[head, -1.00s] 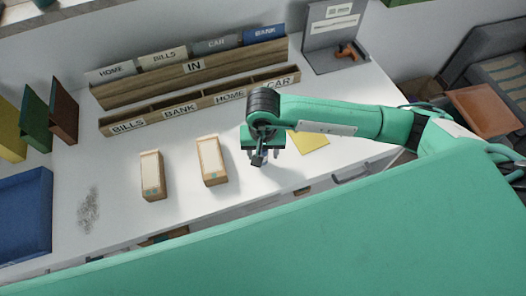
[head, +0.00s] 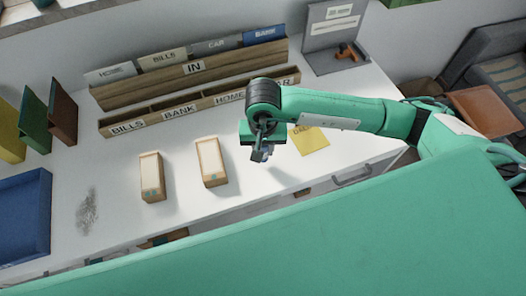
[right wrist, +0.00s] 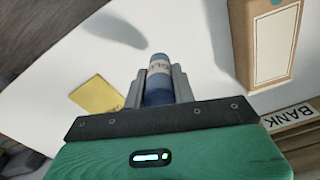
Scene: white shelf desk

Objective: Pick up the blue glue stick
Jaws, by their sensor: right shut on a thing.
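The blue glue stick (right wrist: 159,82) is between the two fingers of my right gripper (right wrist: 159,75) in the right wrist view, with a pale label band near its top. The fingers press on it from both sides. In the head view my right gripper (head: 262,154) hangs over the desk beside the yellow note, and the glue stick is mostly hidden there by the gripper. In the right wrist view a shadow falls on the white surface apart from the stick. My left gripper is not in view.
Two tan boxes (head: 152,177) (head: 211,162) stand on the white desk (head: 120,215) left of my right gripper. A yellow note (head: 309,139) lies to its right. A wooden sorter (head: 190,73) stands behind. A blue tray (head: 25,218) is at the far left. The front middle desk is clear.

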